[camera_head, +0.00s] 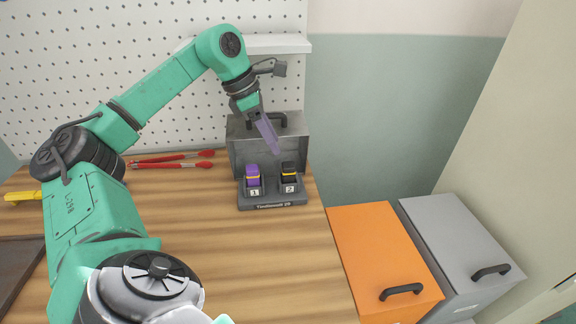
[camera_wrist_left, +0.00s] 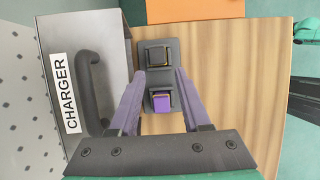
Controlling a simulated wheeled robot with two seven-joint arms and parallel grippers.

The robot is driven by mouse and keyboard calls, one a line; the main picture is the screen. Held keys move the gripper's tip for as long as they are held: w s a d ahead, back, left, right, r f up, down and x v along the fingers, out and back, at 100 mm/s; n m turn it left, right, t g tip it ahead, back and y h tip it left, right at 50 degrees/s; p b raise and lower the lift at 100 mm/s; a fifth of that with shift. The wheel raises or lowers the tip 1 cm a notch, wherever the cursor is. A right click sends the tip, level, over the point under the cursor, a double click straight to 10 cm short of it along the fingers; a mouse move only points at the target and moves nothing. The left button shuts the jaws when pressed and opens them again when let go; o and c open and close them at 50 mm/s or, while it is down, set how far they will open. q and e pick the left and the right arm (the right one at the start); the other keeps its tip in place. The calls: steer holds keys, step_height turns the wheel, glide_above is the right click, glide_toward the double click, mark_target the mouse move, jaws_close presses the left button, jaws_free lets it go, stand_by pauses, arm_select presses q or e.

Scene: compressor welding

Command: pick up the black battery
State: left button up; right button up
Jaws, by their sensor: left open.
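The black battery (camera_head: 288,168) stands upright in the slot marked 2 of the dark charger base (camera_head: 272,205), on the wooden table. It also shows in the left wrist view (camera_wrist_left: 158,55), above the purple battery. The purple battery (camera_head: 252,174) is in the slot marked 1; it also shows in the left wrist view (camera_wrist_left: 162,102). My left gripper (camera_head: 273,150) is open and empty, above and behind the two batteries. In the left wrist view its purple fingers (camera_wrist_left: 159,72) spread to either side of the slots. My right gripper is not in view.
A grey charger box (camera_head: 265,150) with a handle stands behind the batteries. Red-handled tools (camera_head: 172,160) lie to the left, before a white pegboard (camera_head: 100,50). An orange box (camera_head: 385,260) and a grey box (camera_head: 455,245) are at right. The front of the table is clear.

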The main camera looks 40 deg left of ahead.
mark_target(288, 164)
arm_select(q)
steer(key=x, duration=0.6)
steer(key=p+x, duration=0.1)
steer(key=x, duration=0.3)
steer(key=shift+w+a+r, duration=0.1)
steer(key=shift+w+a, duration=0.05)
steer(key=shift+w, duration=0.1)
jaws_close()
